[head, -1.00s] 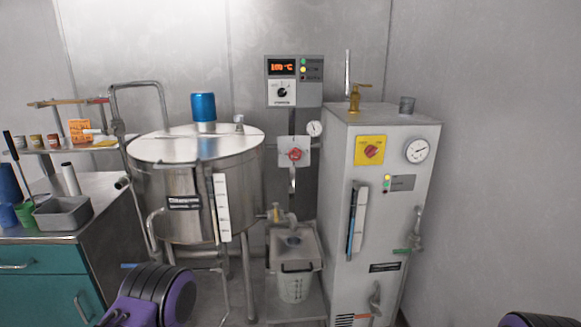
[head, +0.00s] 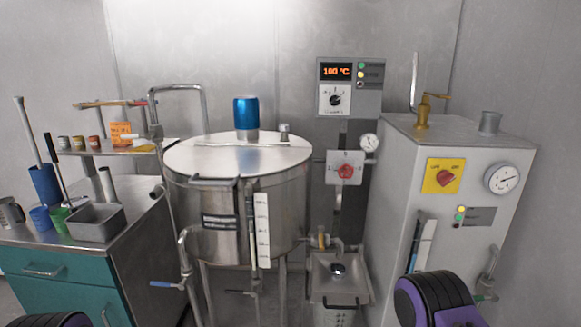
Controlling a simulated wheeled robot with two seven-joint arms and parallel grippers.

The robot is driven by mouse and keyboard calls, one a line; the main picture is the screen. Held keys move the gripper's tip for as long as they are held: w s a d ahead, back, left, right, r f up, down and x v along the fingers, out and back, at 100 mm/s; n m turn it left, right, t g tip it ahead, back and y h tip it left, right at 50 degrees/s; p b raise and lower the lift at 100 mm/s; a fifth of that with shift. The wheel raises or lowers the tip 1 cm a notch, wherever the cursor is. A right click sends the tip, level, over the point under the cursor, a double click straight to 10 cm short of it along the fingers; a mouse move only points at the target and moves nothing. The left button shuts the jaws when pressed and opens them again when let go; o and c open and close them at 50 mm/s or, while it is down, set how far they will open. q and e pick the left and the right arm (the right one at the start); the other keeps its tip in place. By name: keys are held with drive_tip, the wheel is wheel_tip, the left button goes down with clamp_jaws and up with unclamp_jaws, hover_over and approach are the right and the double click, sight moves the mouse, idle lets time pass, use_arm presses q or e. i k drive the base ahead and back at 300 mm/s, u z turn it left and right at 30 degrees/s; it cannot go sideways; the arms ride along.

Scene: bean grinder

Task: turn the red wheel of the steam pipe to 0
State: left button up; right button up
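The red wheel (head: 346,171) is a small red knob on a light square plate (head: 333,160) with dark marks around its edge. It sits on the steam pipe between the steel tank and the white cabinet, below the temperature display. The marks are too small to read, so I cannot tell which one the wheel points to. Purple and black parts of my arms show at the bottom left and bottom right. Both are well below and apart from the wheel. My gripper fingers do not show in the view.
A steel tank (head: 235,165) with a blue motor (head: 246,112) stands left of the wheel. The white cabinet (head: 400,190) stands right, with a gauge (head: 502,179) and a red-yellow switch (head: 443,176). A display box (head: 349,87) reads 100 °C. A sink-like funnel (head: 340,285) sits below.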

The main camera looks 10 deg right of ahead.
sight(346, 172)
drive_tip(key=u, duration=0.25)
drive_tip(key=i, duration=1.05)
drive_tip(key=z, duration=0.2)
